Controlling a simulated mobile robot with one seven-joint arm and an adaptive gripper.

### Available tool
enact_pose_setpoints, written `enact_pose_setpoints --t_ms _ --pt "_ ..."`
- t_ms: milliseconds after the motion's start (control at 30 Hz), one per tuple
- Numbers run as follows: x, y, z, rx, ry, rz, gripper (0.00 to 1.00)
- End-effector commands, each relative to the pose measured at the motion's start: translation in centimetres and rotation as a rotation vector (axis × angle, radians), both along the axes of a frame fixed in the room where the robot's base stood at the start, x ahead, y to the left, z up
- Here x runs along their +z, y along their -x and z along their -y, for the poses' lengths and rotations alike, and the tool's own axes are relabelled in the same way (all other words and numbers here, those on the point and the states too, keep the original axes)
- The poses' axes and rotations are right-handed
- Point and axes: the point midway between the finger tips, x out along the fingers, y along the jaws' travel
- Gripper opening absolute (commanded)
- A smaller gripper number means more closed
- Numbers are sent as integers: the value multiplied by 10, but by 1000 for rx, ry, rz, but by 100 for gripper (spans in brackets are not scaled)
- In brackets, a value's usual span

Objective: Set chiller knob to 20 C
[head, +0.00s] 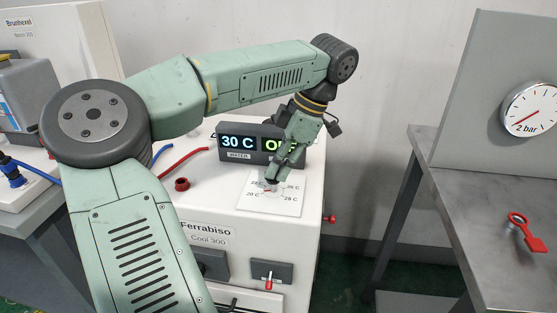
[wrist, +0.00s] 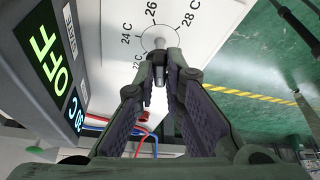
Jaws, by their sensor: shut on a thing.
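The chiller (head: 285,236) is a white box marked Ferrabiso Cool 300. Its white dial plate (head: 291,207) on top carries temperature marks. The knob (wrist: 159,41) sits in the middle of the dial, partly hidden by my fingers; marks 24 C, 26 C and 28 C read clearly in the wrist view. My gripper (head: 271,180) points down over the dial, its fingertips shut on the knob. It also shows in the wrist view (wrist: 160,58). I cannot tell where the knob's pointer stands. The display (head: 235,143) reads 30 C; its other field reads OFF in the wrist view (wrist: 45,52).
Red and blue hoses and a red fitting (head: 182,184) lie left of the dial. A red-tipped switch (head: 270,273) is on the chiller's front. A grey bench (head: 470,190) at right holds a gauge (head: 531,110) and a red valve handle (head: 527,234). Floor shows between.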

Motion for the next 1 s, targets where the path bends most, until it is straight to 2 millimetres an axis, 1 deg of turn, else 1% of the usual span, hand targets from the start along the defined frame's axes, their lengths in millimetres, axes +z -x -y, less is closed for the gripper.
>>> enact_pose_setpoints --t_ms 200,433,1000 --pt "1 -2 1 136 3 -2 0" --pt "1 -3 0 221 2 0 0" --pt "0 -3 0 253 3 1 0"
